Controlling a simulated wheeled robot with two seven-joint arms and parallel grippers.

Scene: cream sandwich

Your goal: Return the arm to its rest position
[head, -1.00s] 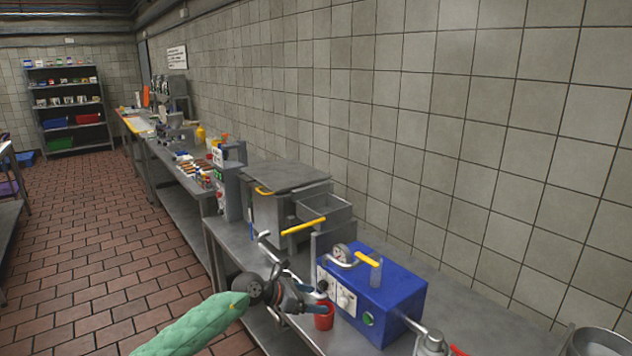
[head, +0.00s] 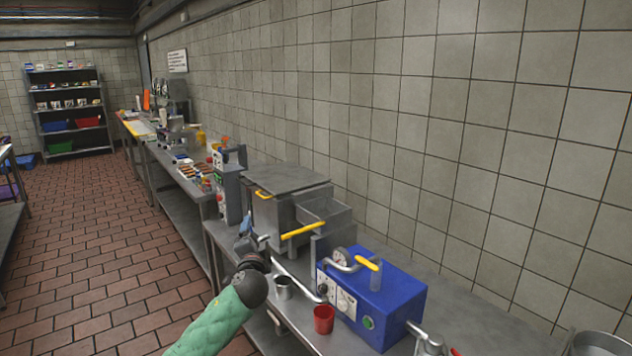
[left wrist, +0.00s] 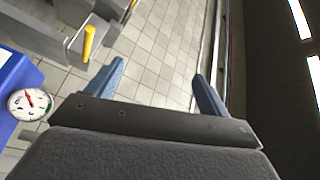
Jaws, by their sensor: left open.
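My left arm, in a green padded sleeve, comes in from the bottom of the head view. My left gripper (head: 250,232) is at the counter's front edge, in front of the grey lidded appliance, clear of the cups. Its blue fingers stand apart and empty in the left wrist view (left wrist: 159,75). A red cup (head: 323,319) and a metal cup (head: 283,288) stand on the counter, to the right of and below the gripper in the picture. My right gripper is not in view.
A blue machine (head: 393,303) with a gauge stands behind the red cup. The grey appliance (head: 277,212) with yellow handles stands farther back. The metal counter (head: 475,318) runs along the tiled wall. The brick-coloured floor (head: 100,245) on the left is open.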

